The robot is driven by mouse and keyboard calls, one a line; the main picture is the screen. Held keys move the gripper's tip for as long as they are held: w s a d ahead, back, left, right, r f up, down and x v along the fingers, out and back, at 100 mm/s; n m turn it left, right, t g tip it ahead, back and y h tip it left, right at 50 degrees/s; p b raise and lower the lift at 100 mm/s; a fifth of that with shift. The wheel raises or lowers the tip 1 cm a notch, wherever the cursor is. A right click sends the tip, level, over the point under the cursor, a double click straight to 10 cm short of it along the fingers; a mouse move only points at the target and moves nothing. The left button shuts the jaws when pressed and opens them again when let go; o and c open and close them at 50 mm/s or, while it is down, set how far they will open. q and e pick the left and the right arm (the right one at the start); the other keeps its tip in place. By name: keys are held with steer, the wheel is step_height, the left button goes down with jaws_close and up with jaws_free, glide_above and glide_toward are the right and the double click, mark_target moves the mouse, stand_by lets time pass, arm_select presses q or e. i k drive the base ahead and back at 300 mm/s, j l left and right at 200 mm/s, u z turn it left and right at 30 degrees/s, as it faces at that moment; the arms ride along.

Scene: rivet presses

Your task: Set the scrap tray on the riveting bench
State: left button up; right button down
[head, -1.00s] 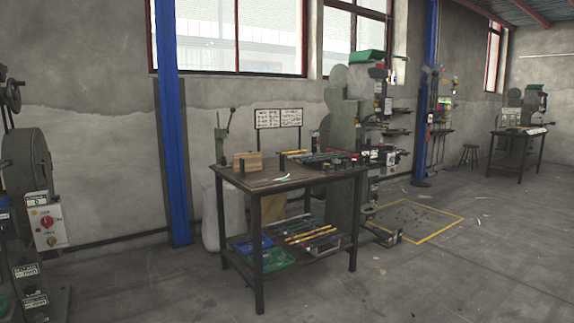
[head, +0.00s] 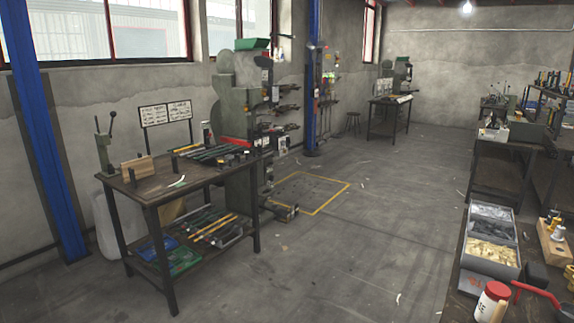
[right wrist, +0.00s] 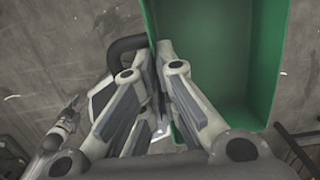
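A green open tray (right wrist: 208,60), which I take as the scrap tray, fills the upper right of the right wrist view. Its inside looks empty where it shows. My right gripper (right wrist: 165,58) is shut on its left wall, with a finger on either side. The tray and both my grippers are out of the head view. A dark bench (head: 146,190) stands at the left of the head view, beside a grey-green press (head: 238,100). Another dark bench (head: 388,116) with a press stands farther back. I cannot tell from labels which is the riveting bench.
The left bench holds a wooden block (head: 137,170), an upright lever tool (head: 104,150) and rows of tools. Its lower shelf holds bins. A yellow floor frame (head: 318,203) lies beside the press. A cluttered table (head: 450,300) edges the right. The middle floor is open.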

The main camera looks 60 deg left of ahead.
mark_target(158, 167)
steer(key=k+j+u, duration=0.1)
steer(key=j, duration=0.45)
steer(key=k+j+u, duration=0.1)
steer(key=j, duration=0.45)
steer(key=k+j+u, duration=0.1)
steer(key=j, duration=0.45)
steer(key=j+u, duration=0.3)
steer(key=j, duration=0.5)
steer(key=j+u, duration=0.25)
steer(key=j, duration=0.55)
steer(key=i+j+u, duration=0.15)
steer(key=j+u, duration=0.15)
steer(key=j, duration=0.45)
steer(key=i+j+u, duration=0.15)
steer(key=j, duration=0.3)
steer(key=i+j+u, duration=0.15)
steer(key=j, duration=0.25)
steer(key=i+j+u, duration=0.15)
steer(key=j, duration=0.25)
steer(key=i+j+u, duration=0.15)
steer(key=j, duration=0.25)
steer(key=i+j+u, duration=0.15)
steer(key=i+j, duration=0.15)
